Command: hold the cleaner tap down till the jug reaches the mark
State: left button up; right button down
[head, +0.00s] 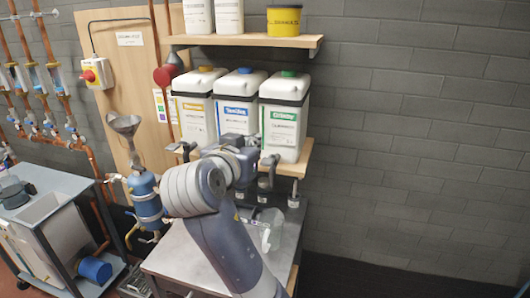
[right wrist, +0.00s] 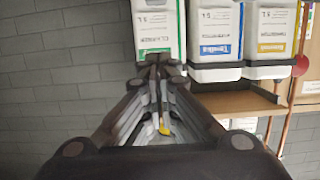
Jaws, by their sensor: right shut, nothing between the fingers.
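The cleaner canister (head: 284,125), white with a green label, stands at the right end of the lower shelf. Its dark tap (head: 267,182) is below its front, with a dark lever at the top. A clear jug (head: 271,232) stands on the metal bench under the tap; its level and mark are too small to read. My right gripper (head: 250,155) is close to the tap, partly hidden by my own wrist; I cannot tell whether it touches the lever. In the right wrist view its fingers (right wrist: 155,65) are together and empty, before the cleaner canister (right wrist: 156,30). My left gripper is out of view.
White canisters with blue (head: 238,108) and yellow (head: 195,112) labels stand left of the cleaner. The upper shelf (head: 245,41) holds more containers and a yellow tub (head: 284,20). A blue vessel with pipes (head: 146,197) stands left of the bench. Free space lies to the right.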

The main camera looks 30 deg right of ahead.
jog(key=p, duration=0.4)
send_over(265, 164)
jog(key=shift+d+f, duration=0.2)
jog(key=shift+f, duration=0.85)
notch_tip(265, 164, down, 3)
jog(key=shift+a+r+p, duration=0.15)
jog(key=shift+r+p, duration=0.05)
jog(key=shift+p, duration=0.3)
jog(key=shift+a+f, duration=0.1)
jog(key=shift+f, duration=0.75)
